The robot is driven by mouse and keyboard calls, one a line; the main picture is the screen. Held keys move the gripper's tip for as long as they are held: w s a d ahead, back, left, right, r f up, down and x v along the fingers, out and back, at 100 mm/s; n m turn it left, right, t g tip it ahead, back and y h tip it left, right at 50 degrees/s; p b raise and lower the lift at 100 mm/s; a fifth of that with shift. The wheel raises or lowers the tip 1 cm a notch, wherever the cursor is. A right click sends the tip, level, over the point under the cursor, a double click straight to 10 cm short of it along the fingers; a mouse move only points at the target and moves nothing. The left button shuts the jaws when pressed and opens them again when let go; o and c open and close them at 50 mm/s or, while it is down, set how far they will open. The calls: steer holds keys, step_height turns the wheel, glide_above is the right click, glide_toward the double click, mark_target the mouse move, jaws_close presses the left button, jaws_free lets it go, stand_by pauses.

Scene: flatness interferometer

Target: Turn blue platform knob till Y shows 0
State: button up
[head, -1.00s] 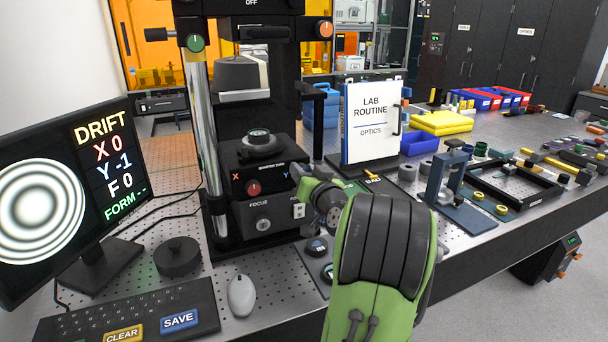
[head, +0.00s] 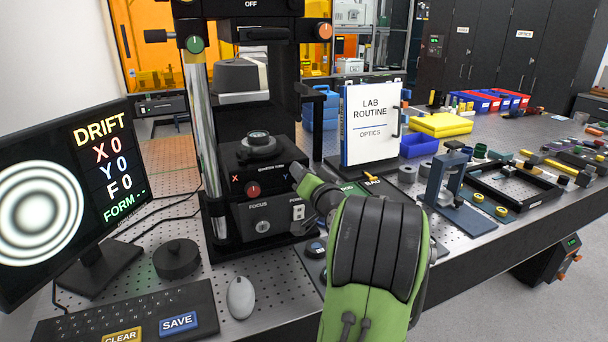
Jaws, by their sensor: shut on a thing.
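The monitor (head: 70,185) at the left shows DRIFT with X 0, Y 0, F 0 and FORM with dashes. Its ring pattern (head: 40,213) looks round and nearly centred. The black platform block (head: 235,165) stands on the instrument, with the red knob (head: 253,189) on its front face. My gripper (head: 299,176) is at the right part of that face, where the blue platform knob is.
A focus knob (head: 262,226) sits below the red knob. A LAB ROUTINE binder (head: 371,125) stands right of the instrument, close to my wrist. A mouse (head: 241,297), keyboard (head: 130,315) and round black puck (head: 177,258) lie in front. Small parts cover the right bench.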

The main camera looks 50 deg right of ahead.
steer(key=o, duration=1)
steer(key=shift+o, duration=0.2)
steer(key=b+v, duration=0.3)
steer(key=v, duration=1.2)
steer(key=shift+s+a, duration=0.15)
steer(key=shift+s, duration=0.2)
